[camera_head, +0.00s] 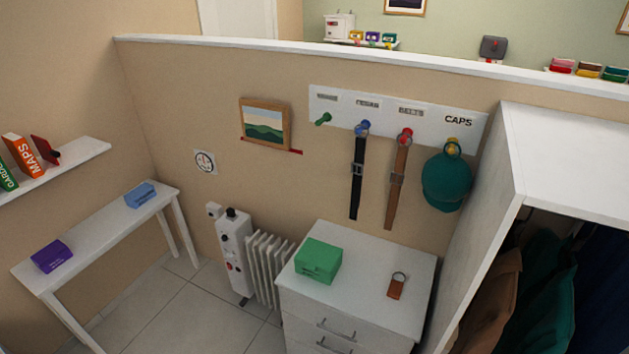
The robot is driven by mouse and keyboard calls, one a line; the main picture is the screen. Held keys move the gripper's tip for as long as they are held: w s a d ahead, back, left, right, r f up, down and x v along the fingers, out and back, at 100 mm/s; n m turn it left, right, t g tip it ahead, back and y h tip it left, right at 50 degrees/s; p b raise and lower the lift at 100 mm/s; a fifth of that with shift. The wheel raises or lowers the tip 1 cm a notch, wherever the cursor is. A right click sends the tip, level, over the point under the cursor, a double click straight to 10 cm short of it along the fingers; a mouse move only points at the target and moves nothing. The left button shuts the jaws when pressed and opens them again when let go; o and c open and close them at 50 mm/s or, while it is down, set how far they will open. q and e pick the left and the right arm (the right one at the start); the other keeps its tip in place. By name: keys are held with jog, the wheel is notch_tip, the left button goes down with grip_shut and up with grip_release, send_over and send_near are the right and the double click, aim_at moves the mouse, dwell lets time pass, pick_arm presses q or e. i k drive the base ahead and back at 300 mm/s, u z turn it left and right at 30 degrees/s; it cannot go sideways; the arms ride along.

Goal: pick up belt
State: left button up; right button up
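A black belt (357,180) hangs straight down from a blue hook (362,128) on the white wall panel. A brown belt (396,185) hangs to its right from a red hook (405,136), below the label "BELTS". Both belts have a metal buckle partway down. Their lower ends hang free against the wall, above and behind the white drawer unit. Neither of my grippers shows in the head view.
A teal cap (447,182) hangs right of the belts. A green box (318,260) and a brown key fob (397,286) lie on the drawer unit (372,311). An open wardrobe (512,190) stands at right, a radiator (268,264) left. Bare floor shows lower left.

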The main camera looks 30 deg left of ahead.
aim_at(356, 167)
jog(key=u, duration=0.7)
jog(key=i, duration=0.7)
jog(key=z, duration=1.05)
